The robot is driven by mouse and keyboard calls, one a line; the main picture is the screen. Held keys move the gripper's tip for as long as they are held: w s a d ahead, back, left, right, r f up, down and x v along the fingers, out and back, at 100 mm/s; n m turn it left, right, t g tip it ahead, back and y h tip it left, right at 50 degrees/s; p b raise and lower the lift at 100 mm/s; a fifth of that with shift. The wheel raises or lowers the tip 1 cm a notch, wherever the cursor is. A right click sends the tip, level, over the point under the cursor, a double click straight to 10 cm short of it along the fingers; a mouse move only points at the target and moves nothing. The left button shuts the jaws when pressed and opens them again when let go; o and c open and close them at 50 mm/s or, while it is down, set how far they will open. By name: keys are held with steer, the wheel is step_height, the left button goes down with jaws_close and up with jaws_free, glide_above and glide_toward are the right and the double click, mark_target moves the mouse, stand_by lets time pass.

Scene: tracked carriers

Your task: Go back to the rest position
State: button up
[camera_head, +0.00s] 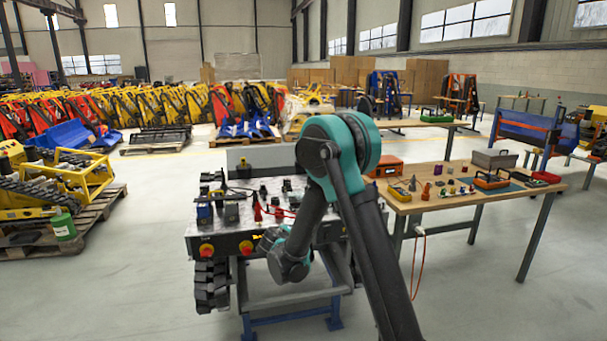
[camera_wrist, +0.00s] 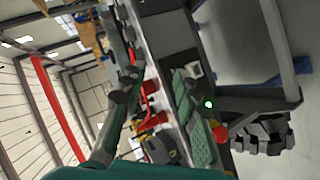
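My arm rises in front of the head camera, bends at a large teal elbow and comes down to a grey and teal wrist over the front of the tracked carrier (camera_head: 230,228). My gripper (camera_head: 270,239) is small and partly hidden beyond the wrist, near the carrier's front edge. I cannot tell the finger gap or see anything clearly held.
Small tools and red parts lie on the carrier top. A wooden workbench (camera_head: 445,205) with a grey toolbox (camera_head: 494,159) and an orange case (camera_head: 386,169) stands close on the right. A yellow tracked machine (camera_head: 60,180) sits on a pallet at left. Floor between is clear.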

steer(key=s+d+r+m+g, duration=0.2)
steer(key=s+d+m+g, duration=0.35)
steer(key=s+d, duration=1.15)
steer(key=s+d+f+m+g+y, duration=0.1)
steer(key=s+d+f+m, duration=0.1)
steer(key=s, duration=0.8)
steer(key=s+d+f+m+g+y, duration=0.1)
steer(key=s+d+f+m+g, duration=0.1)
steer(key=s, duration=0.8)
steer(key=shift+s+d+m+y, duration=0.3)
steer(key=shift+d+m, duration=0.35)
steer(key=shift+d, duration=0.5)
steer(key=shift+d, duration=0.1)
